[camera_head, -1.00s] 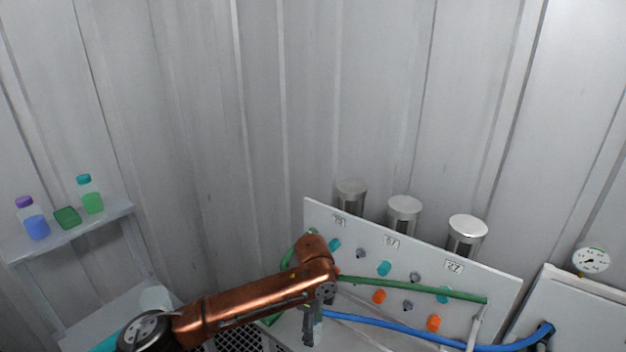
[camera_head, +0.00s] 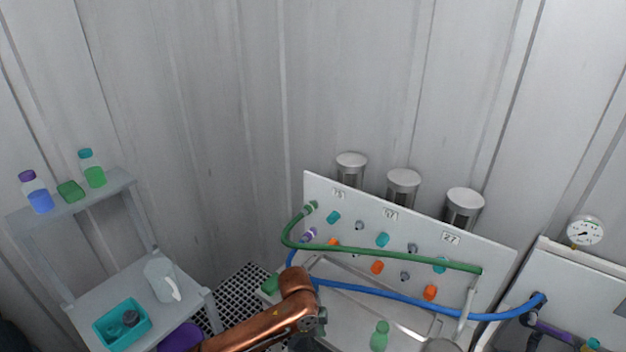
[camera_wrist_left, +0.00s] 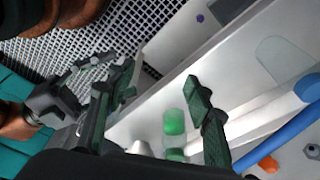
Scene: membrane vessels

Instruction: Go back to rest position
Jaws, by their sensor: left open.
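My left arm reaches in from the bottom of the head view in front of the panel, and its gripper (camera_head: 312,333) is only partly seen there. In the left wrist view my left gripper (camera_wrist_left: 165,98) shows two dark green fingers spread apart with nothing held between them. A green bottle (camera_wrist_left: 174,122) shows beyond the gap and stands apart on the pale bench. In the head view the bottle (camera_head: 380,336) is right of the gripper. What seems to be my right gripper (camera_wrist_left: 80,78) shows at the left of the wrist view, its jaws unclear.
The numbered panel (camera_head: 475,253) carries a green hose (camera_head: 400,258) and a blue hose (camera_head: 400,303) in front of it. Left stand a shelf (camera_head: 112,190) with bottles, a white jug (camera_head: 160,280) and a teal box (camera_head: 122,325). A pressure gauge (camera_head: 585,231) is at right.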

